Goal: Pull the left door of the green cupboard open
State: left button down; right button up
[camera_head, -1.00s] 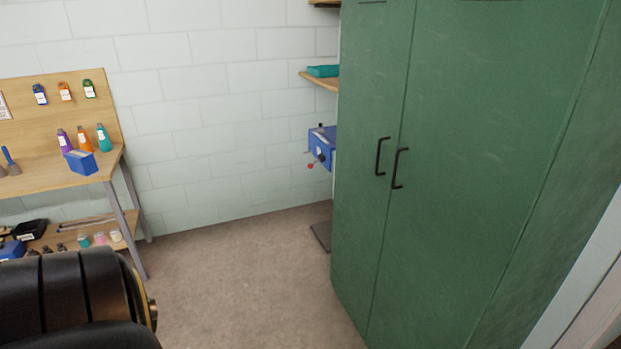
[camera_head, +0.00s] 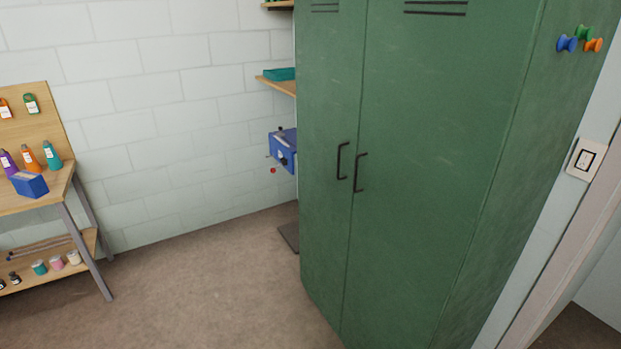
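The green cupboard (camera_head: 430,170) stands right of centre in the head view, with both doors shut. Its left door (camera_head: 318,200) is the narrower-looking one and carries a dark upright bar handle (camera_head: 342,160) near the seam. The right door (camera_head: 410,220) has a similar dark handle (camera_head: 360,172) just across the seam. Neither of my grippers is in view, and nothing touches the handles.
A wooden workbench (camera_head: 45,200) with bottles and a blue box (camera_head: 29,184) stands at the left. A blue machine (camera_head: 284,150) sits beside the cupboard's left side. Floor (camera_head: 200,290) in front is clear. A light switch (camera_head: 586,159) and door frame are at the right.

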aim_at(331, 35)
jog(key=u, duration=0.65)
jog(key=i, duration=1.65)
jog(key=z, duration=0.35)
